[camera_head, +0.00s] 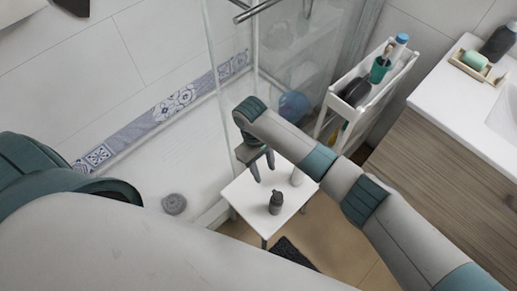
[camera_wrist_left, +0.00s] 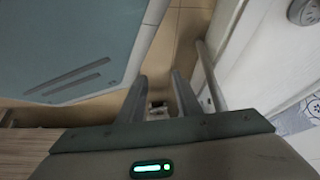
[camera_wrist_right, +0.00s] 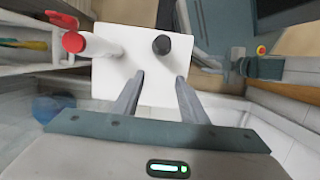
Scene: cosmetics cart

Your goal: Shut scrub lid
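A small white table (camera_head: 243,194) holds a dark grey container (camera_head: 275,205) with a narrower top and a white bottle (camera_head: 297,176). In the right wrist view the dark container (camera_wrist_right: 161,46) is beyond my fingertips, and the white bottle (camera_wrist_right: 100,48) with a red top is at the left. I cannot tell which one is the scrub or whether a lid is open. My right gripper (camera_head: 262,168) is open and empty above the table's back part, apart from both. In the left wrist view my left gripper (camera_wrist_left: 158,82) is open and empty over the floor.
A white rack (camera_head: 350,90) with bottles stands behind the table. A white counter (camera_head: 450,95) is at the right. A glass shower screen (camera_head: 235,60) and tray (camera_head: 180,150) lie to the left.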

